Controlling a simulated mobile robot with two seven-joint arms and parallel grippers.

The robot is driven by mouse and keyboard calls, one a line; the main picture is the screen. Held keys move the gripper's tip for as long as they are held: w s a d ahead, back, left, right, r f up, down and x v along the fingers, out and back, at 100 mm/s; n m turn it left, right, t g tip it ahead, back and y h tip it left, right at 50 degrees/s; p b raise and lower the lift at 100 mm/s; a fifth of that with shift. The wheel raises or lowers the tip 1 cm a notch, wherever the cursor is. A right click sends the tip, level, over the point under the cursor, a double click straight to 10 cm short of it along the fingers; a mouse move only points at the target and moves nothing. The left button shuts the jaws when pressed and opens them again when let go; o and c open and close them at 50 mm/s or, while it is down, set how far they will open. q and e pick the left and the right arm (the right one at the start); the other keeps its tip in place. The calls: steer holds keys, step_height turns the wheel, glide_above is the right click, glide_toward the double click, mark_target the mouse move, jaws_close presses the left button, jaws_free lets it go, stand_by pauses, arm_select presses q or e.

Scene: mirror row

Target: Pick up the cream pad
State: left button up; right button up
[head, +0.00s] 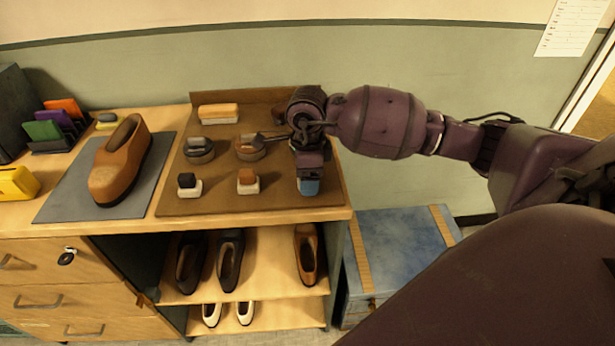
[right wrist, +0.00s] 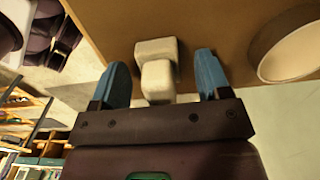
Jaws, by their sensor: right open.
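The cream pad (right wrist: 157,50) shows in the right wrist view as a pale block with a narrower knob, on the brown mat (right wrist: 115,25). My right gripper (right wrist: 161,66) is open, with one blue fingertip on each side of the pad and a gap to each. In the head view my right gripper (head: 309,186) points down over the right end of the mat (head: 215,205) and hides the pad. My left gripper is not in view.
A black-topped pad (head: 188,185) and a brown-topped pad (head: 247,182) stand to the left in the same row. Round tins (head: 199,150) and a brush (head: 218,113) are behind. A brown shoe (head: 119,165) lies on a grey mat. A pale round tin (right wrist: 290,48) is beside the gripper.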

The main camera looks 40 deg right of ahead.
steer(key=c, duration=1)
steer(key=shift+r, duration=0.1)
step_height(320, 180, up, 20)
steer(key=p, duration=0.1)
steer(key=o, duration=0.4)
steer(key=c, duration=0.3)
